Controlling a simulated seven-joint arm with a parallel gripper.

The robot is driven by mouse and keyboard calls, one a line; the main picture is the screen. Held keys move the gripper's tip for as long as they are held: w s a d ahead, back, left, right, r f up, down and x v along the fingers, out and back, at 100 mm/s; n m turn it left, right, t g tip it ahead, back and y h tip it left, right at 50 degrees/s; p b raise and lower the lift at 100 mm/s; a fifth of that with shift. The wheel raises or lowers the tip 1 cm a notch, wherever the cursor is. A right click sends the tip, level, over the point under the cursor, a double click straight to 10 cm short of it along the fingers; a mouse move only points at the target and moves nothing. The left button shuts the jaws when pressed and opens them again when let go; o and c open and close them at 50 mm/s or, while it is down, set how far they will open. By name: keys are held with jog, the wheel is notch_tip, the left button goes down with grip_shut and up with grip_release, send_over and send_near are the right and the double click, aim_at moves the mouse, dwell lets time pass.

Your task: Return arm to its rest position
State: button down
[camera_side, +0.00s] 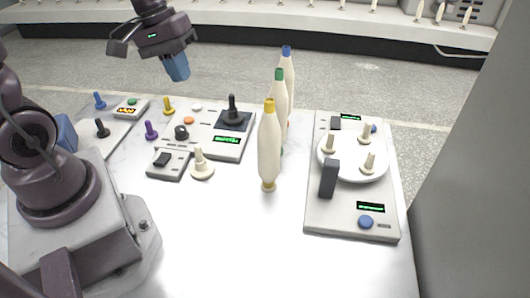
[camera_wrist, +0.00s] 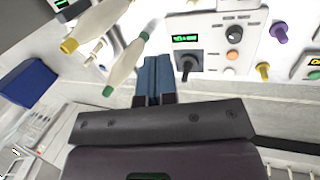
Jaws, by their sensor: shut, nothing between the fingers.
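My gripper (camera_side: 178,68) is raised at the upper left in the side view, above the far edge of the table. Its blue fingers are shut together with nothing between them, and they also show in the wrist view (camera_wrist: 153,80). My gripper is well apart from the bobbins. A yellow-tipped bobbin (camera_side: 269,145), a green-tipped bobbin (camera_side: 279,95) and a blue-tipped bobbin (camera_side: 288,70) stand upright in a row on the table. The yellow-tipped bobbin (camera_wrist: 92,28) and green-tipped bobbin (camera_wrist: 125,68) also show in the wrist view.
A panel with a white round plate (camera_side: 352,160) and several pegs lies at the right. A joystick box (camera_side: 226,146), a small switch box (camera_side: 168,165) and coloured knobs lie at the left, below my gripper. The front middle of the table (camera_side: 230,240) is clear.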

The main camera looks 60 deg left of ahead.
jog(key=s+d+r+m+t+y, duration=0.2)
jog(key=s+d+r+m+t, duration=0.1)
jog(key=s+d+r+m, duration=0.3)
jog(key=shift+s+d+r+m+t+y, duration=0.35)
jog(key=shift+d+r+m, duration=0.75)
jog(key=shift+r, duration=0.65)
